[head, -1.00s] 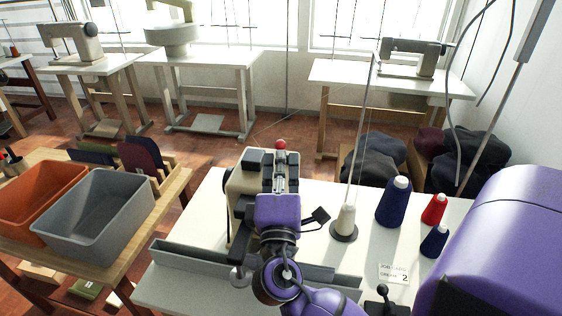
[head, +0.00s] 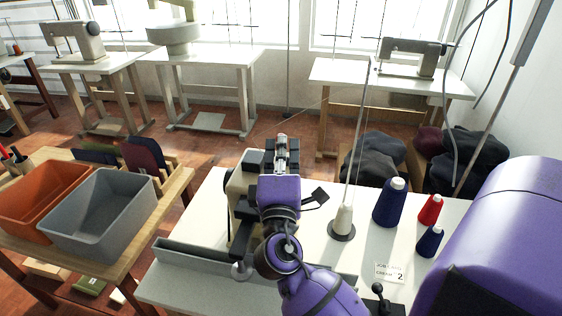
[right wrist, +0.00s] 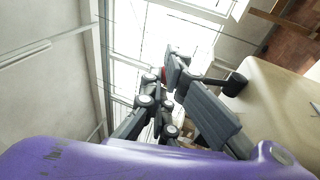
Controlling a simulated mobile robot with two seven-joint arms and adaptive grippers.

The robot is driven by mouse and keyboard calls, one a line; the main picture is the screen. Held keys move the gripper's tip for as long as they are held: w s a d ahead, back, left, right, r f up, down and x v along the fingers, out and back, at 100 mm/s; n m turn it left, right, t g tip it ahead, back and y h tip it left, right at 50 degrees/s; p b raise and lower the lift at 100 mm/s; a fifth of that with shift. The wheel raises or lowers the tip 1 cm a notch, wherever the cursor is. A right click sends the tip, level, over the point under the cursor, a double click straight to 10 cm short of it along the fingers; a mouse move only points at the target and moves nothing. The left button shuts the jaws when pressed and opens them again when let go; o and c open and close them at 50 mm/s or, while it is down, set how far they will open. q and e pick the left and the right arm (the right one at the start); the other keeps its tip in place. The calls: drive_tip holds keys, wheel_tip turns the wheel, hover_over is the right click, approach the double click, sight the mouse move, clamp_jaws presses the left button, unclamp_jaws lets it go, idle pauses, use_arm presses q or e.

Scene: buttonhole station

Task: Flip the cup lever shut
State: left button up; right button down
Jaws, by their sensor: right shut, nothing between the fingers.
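The pale buttonhole machine (head: 236,187) with black parts stands on the white table. My right gripper (head: 282,143) is over the machine's right side, fingers shut and pointing to the far side. A red knob shows only as a sliver (head: 280,135) at the fingertips; the gripper hides most of it. In the right wrist view the red knob (right wrist: 163,74) is at the tips of the shut gripper (right wrist: 171,58), and I cannot tell whether they touch. The lever's own arm is hidden, so its position is unclear. My left gripper is not in view.
A black paddle (head: 318,196) sticks out right of the gripper. A white thread cone (head: 343,219), blue cones (head: 389,203) and a red cone (head: 431,209) stand on the right. Grey (head: 101,214) and orange (head: 38,195) bins are left. A grey ledge (head: 200,258) runs along the front.

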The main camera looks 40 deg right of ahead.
drive_tip(key=shift+w+d+r+p, duration=0.4)
drive_tip(key=shift+w+d+r, duration=0.45)
drive_tip(key=shift+d, duration=0.15)
drive_tip(key=shift+w+d+r, duration=0.2)
drive_tip(key=shift+w+d, duration=0.2)
drive_tip(key=shift+d, duration=0.1)
drive_tip(key=shift+w+d, duration=0.4)
drive_tip(key=shift+d, duration=0.1)
drive_tip(key=shift+w+d+r, duration=0.1)
drive_tip(key=shift+w+d, duration=0.25)
drive_tip(key=shift+r, duration=0.1)
